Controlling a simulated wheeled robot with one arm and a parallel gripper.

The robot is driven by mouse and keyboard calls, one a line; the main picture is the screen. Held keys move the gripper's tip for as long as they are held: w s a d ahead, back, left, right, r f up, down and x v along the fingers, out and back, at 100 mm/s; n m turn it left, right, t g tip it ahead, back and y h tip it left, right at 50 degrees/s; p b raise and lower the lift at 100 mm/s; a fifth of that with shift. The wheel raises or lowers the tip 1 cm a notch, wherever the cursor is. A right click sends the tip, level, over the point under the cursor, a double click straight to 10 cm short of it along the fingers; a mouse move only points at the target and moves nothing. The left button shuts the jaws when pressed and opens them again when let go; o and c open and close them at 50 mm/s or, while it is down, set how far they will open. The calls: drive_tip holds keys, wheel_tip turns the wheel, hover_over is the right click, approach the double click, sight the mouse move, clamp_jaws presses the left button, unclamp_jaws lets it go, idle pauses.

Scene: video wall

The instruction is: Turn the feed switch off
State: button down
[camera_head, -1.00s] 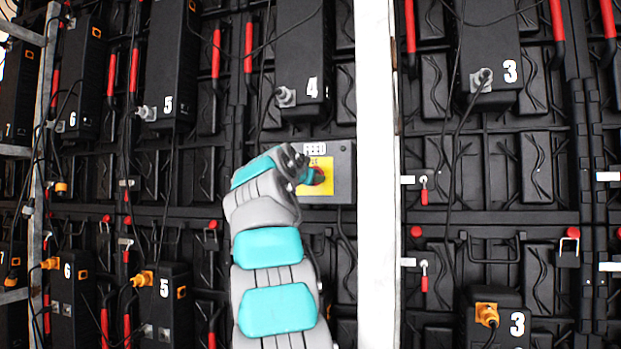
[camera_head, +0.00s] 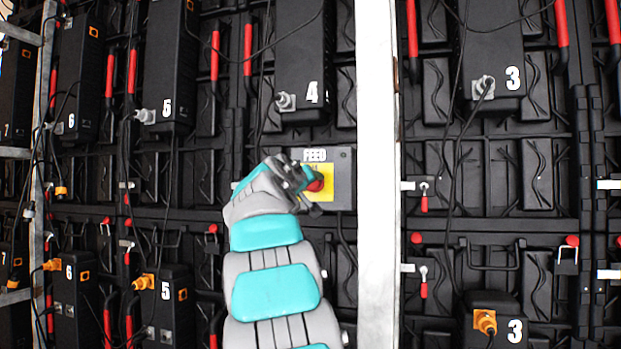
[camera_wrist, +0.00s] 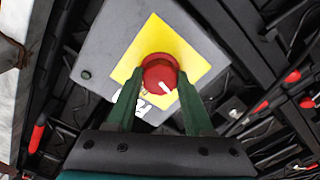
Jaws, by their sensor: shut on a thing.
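The feed switch is a red round knob (camera_wrist: 160,74) on a yellow plate, on a grey box (camera_head: 341,165) labelled FEED. The box is fixed to the black panel wall, below the box marked 4. A white mark shows on the knob's face in the wrist view. My gripper (camera_wrist: 158,92) is shut on the knob, one green finger on each side of it. In the head view my gripper (camera_head: 304,184) covers the left part of the box, and some red of the knob shows beside it.
A white upright post (camera_head: 377,180) stands just right of the feed box. Black numbered boxes, such as the one marked 4 (camera_head: 303,60), hang around it with loose cables. Red handles and small latches stick out from the wall.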

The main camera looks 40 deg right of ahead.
drive_tip(key=shift+n+p, duration=0.5)
drive_tip(key=shift+n, duration=0.6)
drive_tip(key=shift+c, duration=1.4)
unclamp_jaws()
drive_tip(key=shift+a, duration=0.1)
drive_tip(key=b+v, duration=0.1)
drive_tip(key=v, duration=0.6)
drive_tip(key=shift+s+a, duration=0.15)
drive_tip(key=shift+a, duration=0.15)
drive_tip(key=shift+f, duration=0.1)
